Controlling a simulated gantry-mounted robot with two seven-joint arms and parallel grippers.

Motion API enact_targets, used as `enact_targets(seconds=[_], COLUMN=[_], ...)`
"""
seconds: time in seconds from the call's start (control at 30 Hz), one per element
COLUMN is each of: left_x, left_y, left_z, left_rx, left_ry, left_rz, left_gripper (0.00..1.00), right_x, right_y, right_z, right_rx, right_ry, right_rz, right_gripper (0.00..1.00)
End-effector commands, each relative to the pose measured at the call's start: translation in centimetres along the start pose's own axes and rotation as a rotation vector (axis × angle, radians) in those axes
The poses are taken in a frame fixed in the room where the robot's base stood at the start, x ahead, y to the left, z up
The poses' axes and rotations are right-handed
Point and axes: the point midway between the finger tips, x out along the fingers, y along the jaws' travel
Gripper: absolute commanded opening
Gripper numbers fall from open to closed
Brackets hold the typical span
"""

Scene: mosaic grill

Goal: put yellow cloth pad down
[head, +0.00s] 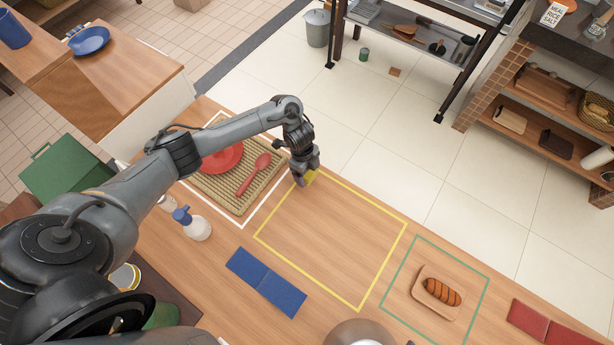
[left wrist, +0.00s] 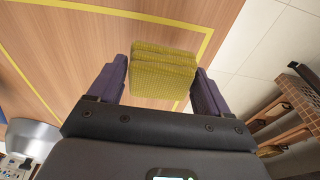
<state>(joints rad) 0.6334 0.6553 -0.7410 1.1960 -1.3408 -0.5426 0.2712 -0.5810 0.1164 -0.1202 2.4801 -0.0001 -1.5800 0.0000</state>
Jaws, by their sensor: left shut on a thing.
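A folded yellow cloth pad (left wrist: 162,75) is between the two fingers of my left gripper (left wrist: 162,88) in the left wrist view. The gripper is shut on it. In the head view my left gripper (head: 304,180) is at the upper left corner of a yellow outlined square (head: 381,267) on the wooden counter. Only a small bit of the pad (head: 311,175) shows there, beside the fingers. In the left wrist view, the pad overlaps a yellow line (left wrist: 192,25) and wood lies below. I cannot tell the exact height above the counter. My right gripper is not in view.
A woven mat (head: 211,193) with a red plate (head: 222,158) and red spoon (head: 253,174) lies left of the square. The square's inside is clear.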

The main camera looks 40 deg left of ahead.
Motion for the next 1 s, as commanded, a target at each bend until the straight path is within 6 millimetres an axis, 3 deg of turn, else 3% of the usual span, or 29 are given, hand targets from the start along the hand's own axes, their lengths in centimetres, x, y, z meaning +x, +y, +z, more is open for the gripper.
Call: enact_targets(seconds=[0.17,0.43,0.87,0.9,1.0], left_x=[0.8,3.9,4.4,4.3,4.3], left_y=[0.1,0.1,0.1,0.0,0.1], left_z=[0.3,0.8,0.8,0.8,0.8], left_rx=[-0.001,-0.002,-0.001,0.000,0.000], left_ry=[0.001,-0.001,-0.001,-0.001,-0.001], left_rz=[0.001,0.001,0.000,-0.001,0.000], left_gripper=[0.54,0.54,0.54,0.83,0.98], right_x=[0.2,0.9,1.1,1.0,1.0], right_y=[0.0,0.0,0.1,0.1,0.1], right_z=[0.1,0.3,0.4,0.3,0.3], right_rx=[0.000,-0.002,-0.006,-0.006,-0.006], right_ry=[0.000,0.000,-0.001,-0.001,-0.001], right_rz=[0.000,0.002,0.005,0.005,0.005], right_gripper=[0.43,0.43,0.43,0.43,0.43])
